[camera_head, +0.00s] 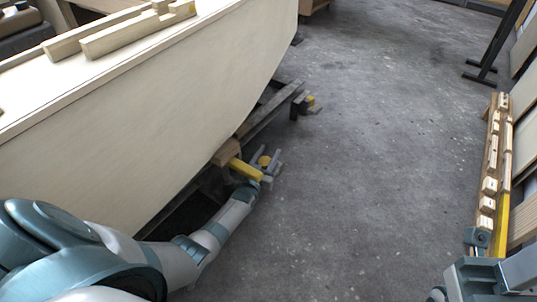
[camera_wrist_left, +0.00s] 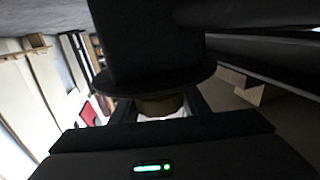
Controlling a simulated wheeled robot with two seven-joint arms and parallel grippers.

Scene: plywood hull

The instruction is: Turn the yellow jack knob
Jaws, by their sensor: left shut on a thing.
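The yellow jack knob (camera_head: 264,160) sits low beside the pale plywood hull, at the outer end of a hull support. My left gripper (camera_head: 265,162) reaches it from below left, with one grey finger on each side. It is shut on the knob. In the left wrist view, a dull yellow-brown piece (camera_wrist_left: 160,105), probably the knob, shows below a dark disc (camera_wrist_left: 150,84). That view is dark, and the contact itself is hidden.
The plywood hull (camera_head: 130,120) fills the left side. A yellow bar (camera_head: 244,169) and wooden block (camera_head: 227,152) lie beside my wrist. A rail with wooden blocks (camera_head: 490,186) stands at right. The concrete floor between is clear.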

